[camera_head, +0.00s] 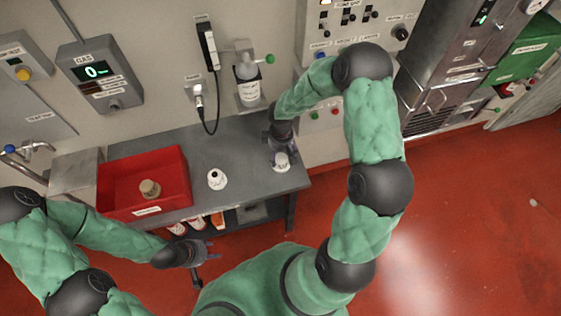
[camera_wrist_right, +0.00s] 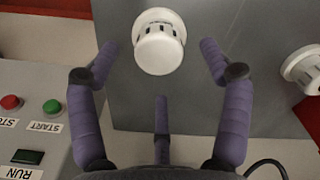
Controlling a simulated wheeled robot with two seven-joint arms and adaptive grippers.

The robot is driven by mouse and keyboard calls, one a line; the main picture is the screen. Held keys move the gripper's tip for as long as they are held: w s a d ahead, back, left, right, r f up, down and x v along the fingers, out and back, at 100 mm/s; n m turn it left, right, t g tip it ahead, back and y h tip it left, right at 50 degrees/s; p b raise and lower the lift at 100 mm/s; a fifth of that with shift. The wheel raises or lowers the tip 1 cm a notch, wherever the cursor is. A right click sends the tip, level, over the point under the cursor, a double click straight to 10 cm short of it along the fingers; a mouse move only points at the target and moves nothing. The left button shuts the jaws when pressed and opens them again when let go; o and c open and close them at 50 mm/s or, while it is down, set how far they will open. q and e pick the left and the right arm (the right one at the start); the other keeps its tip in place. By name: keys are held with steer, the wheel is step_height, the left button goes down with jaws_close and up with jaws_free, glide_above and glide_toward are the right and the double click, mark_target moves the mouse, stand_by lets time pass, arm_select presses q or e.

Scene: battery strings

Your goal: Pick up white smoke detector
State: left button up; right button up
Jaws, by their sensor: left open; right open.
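One white smoke detector (camera_head: 282,162) stands on the right end of the grey table, directly under my right gripper (camera_head: 280,148). In the right wrist view this white smoke detector (camera_wrist_right: 159,48) sits between and ahead of the spread purple fingers of my right gripper (camera_wrist_right: 159,62), with a gap visible on both sides. A second white detector (camera_head: 217,180) with dark marks stands further left on the table; it also shows at the right edge of the wrist view (camera_wrist_right: 304,69). My left gripper (camera_head: 206,253) is open and empty in front of the table.
A red bin (camera_head: 118,178) on the table's left holds a tan detector (camera_head: 150,189). A bottle (camera_head: 248,88) in a wall holder and a cable are behind the table. A button panel (camera_wrist_right: 35,125) is close on the right gripper's side. Several items stand on the lower shelf.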

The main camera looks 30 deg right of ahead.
mark_target(281, 158)
step_height(281, 158, down, 5)
steer(key=shift+w+r, duration=0.1)
steer(key=shift+w, duration=0.05)
steer(key=c, duration=1.3)
